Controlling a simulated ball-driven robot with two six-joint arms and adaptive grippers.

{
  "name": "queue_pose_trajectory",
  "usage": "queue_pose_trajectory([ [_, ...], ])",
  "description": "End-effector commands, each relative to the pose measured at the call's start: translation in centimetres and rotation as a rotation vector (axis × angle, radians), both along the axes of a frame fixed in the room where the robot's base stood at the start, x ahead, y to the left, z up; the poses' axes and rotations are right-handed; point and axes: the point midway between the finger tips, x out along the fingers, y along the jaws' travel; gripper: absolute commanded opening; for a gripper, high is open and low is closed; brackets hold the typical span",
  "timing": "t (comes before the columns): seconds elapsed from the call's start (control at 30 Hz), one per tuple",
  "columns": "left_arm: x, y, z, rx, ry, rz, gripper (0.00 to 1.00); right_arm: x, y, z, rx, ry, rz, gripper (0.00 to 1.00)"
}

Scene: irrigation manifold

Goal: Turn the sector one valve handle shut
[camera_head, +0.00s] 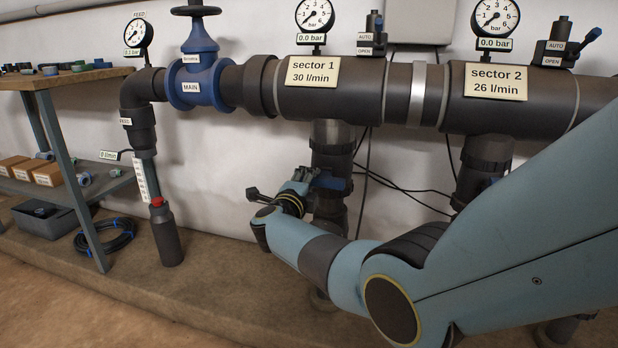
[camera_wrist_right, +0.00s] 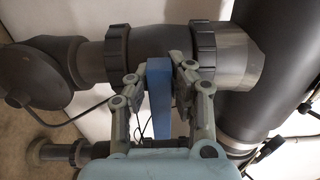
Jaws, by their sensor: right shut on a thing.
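The sector one valve (camera_head: 328,204) sits on the dark pipe dropping below the sector 1 label. Its blue handle (camera_head: 335,182) stands out across the pipe in the head view, partly hidden by my gripper. My right gripper (camera_head: 303,181) is at the handle, reaching in from the lower right. In the right wrist view the blue handle (camera_wrist_right: 159,95) runs between the two fingers of my right gripper (camera_wrist_right: 160,75), which is shut on it. My left gripper is not in view.
The sector 1 label (camera_head: 313,72) and sector 2 label (camera_head: 496,81) hang on the thick manifold pipe. A blue main valve (camera_head: 199,80) is at upper left. Thin black cables (camera_head: 400,187) hang behind the pipes. A bench with shelves (camera_head: 62,75) stands at far left.

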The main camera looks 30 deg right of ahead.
Motion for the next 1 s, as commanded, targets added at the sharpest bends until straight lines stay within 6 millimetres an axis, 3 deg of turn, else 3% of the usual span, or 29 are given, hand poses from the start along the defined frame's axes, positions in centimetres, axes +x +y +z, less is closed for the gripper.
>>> queue_pose_trajectory([
  [0.57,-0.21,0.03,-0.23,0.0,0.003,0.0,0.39,-0.02,0.2,-0.31,-0.016,0.025,0.004,0.0],
  [0.6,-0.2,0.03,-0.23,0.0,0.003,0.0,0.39,-0.02,0.2,-0.31,-0.016,0.025,0.004,0.23],
  [0.77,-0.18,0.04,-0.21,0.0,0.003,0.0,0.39,-0.01,0.12,-0.24,-0.017,0.024,0.002,0.43],
  [1.0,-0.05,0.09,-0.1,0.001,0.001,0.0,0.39,-0.03,0.08,-0.17,-0.017,0.021,0.001,0.44],
])
